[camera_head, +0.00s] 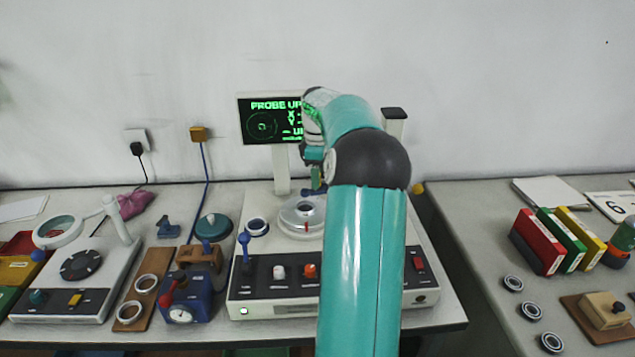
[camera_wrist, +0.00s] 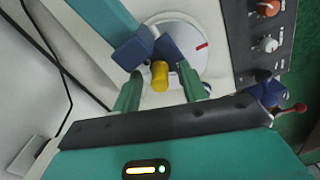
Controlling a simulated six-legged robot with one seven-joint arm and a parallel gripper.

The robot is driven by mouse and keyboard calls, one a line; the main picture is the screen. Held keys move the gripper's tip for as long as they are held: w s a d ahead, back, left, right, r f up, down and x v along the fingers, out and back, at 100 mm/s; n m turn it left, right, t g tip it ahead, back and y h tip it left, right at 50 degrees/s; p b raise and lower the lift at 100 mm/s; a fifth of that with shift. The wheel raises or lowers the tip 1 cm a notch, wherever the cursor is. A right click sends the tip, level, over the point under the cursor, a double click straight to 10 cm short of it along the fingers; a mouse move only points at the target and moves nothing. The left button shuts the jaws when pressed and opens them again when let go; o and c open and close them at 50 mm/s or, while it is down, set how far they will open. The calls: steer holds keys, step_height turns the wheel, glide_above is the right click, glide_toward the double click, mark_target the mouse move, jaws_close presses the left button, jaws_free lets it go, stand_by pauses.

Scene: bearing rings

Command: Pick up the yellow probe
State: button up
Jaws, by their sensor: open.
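The yellow probe (camera_wrist: 159,76) shows in the wrist view as a short yellow cylinder, end toward the camera. It lies between the green fingers of my gripper (camera_wrist: 157,60), close to their blue tips. The fingers are open; whether either touches the probe cannot be told. Below them is the round pale turntable (camera_wrist: 205,60) with a red mark. In the head view my gripper (camera_head: 315,180) hangs over the white instrument's turntable (camera_head: 290,228), left of my teal arm. The arm hides much of the instrument there, and the probe is hard to make out.
A screen (camera_head: 262,125) stands behind the turntable. A white ring (camera_head: 257,227) and a blue lever (camera_head: 244,246) are to its left. A dark-capped column (camera_head: 395,114) and a yellow knob (camera_head: 417,188) show right of my arm. The right table holds coloured binders (camera_head: 563,238) and bearing rings.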

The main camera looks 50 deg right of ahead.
steer(key=shift+c, duration=0.2)
jaws_close()
steer(key=shift+r, duration=0.1)
step_height(320, 180, up, 17)
stand_by(1.3)
